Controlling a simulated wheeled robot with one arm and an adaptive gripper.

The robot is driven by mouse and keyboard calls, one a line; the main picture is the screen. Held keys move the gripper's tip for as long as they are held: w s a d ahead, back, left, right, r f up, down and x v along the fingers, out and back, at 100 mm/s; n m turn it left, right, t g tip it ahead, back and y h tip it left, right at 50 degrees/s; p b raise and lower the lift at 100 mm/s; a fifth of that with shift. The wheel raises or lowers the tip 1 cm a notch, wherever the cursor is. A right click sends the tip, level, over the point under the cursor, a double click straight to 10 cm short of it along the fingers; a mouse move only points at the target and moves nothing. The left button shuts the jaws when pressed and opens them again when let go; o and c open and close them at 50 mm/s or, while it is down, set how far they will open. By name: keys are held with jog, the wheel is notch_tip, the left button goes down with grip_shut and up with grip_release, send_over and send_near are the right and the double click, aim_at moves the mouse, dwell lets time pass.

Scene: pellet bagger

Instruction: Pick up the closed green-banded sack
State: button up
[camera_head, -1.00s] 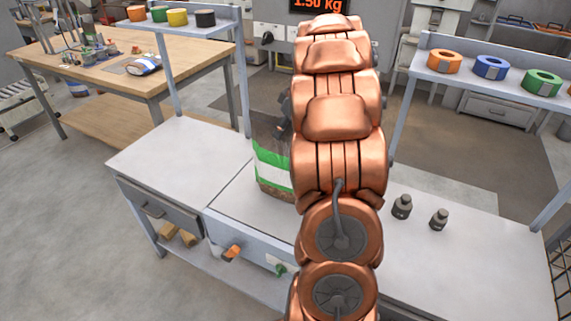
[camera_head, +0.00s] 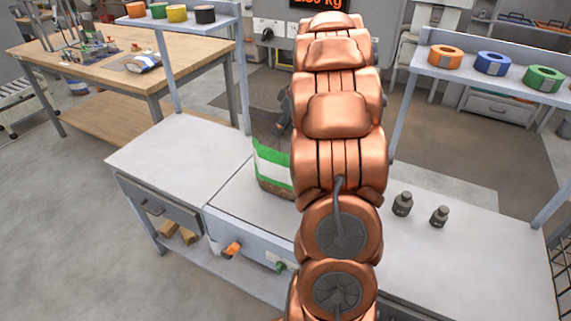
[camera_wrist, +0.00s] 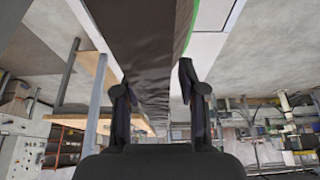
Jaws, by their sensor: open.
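The green-banded sack (camera_head: 272,168) stands upright on the middle part of the bench, with a dark upper part, a green band and a white band. My arm hides its right side. In the wrist view the sack's dark upper part (camera_wrist: 150,45) runs between the two fingers of my gripper (camera_wrist: 156,85), with a green edge at the top right. The fingers are open, one on each side of the sack, and I cannot tell whether either touches it. In the head view my gripper is mostly hidden behind my arm.
Two dark weights (camera_head: 402,204) stand on the bench to the right. Tape rolls (camera_head: 491,64) sit on the raised shelf behind them. The bench's left top (camera_head: 180,160) is clear.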

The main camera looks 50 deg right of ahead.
jog(key=shift+f+b, duration=0.15)
jog(key=shift+b, duration=0.15)
jog(key=shift+c, duration=0.2)
grip_shut()
dwell(0.3)
dwell(0.4)
